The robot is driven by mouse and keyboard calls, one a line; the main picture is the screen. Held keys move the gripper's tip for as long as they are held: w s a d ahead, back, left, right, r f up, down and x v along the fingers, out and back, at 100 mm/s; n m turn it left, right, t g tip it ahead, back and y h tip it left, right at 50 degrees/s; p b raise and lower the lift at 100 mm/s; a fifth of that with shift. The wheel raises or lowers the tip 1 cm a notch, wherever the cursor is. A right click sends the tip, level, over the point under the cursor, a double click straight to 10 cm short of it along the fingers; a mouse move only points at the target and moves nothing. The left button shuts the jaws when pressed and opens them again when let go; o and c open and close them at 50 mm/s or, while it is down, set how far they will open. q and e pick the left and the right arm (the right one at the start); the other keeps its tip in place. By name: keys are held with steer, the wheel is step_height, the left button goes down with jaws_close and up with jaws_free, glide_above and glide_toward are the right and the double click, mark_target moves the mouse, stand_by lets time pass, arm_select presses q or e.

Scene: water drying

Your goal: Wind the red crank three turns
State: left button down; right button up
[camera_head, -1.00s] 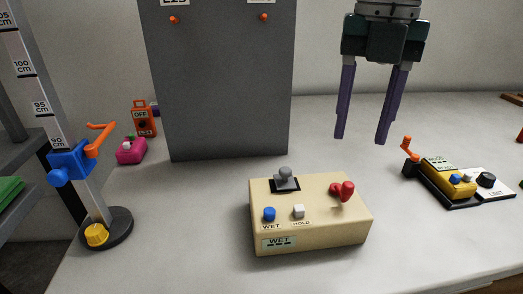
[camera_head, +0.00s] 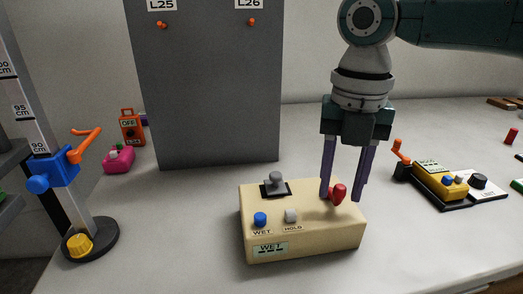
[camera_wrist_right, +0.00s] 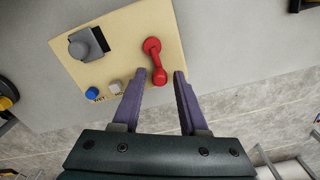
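The red crank (camera_head: 338,193) is on the right part of the top of a beige box (camera_head: 302,240). In the right wrist view the crank (camera_wrist_right: 154,58) is a short red arm with a rounded knob at its near end. My right gripper (camera_head: 343,199) points down over the crank with its two purple fingers apart. In the head view the fingers stand to the left and right of the knob. In the right wrist view the gripper (camera_wrist_right: 160,73) is open, with the knob between and just beyond the fingertips. No contact is visible. My left gripper is not in view.
The box also carries a blue WET button (camera_head: 260,219), a white HOLD button (camera_head: 291,215) and a grey knob (camera_head: 275,180). A grey panel (camera_head: 205,90) stands behind. A post with a blue clamp (camera_head: 52,170) stands left.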

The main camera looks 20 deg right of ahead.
jaws_close()
stand_by(0.4)
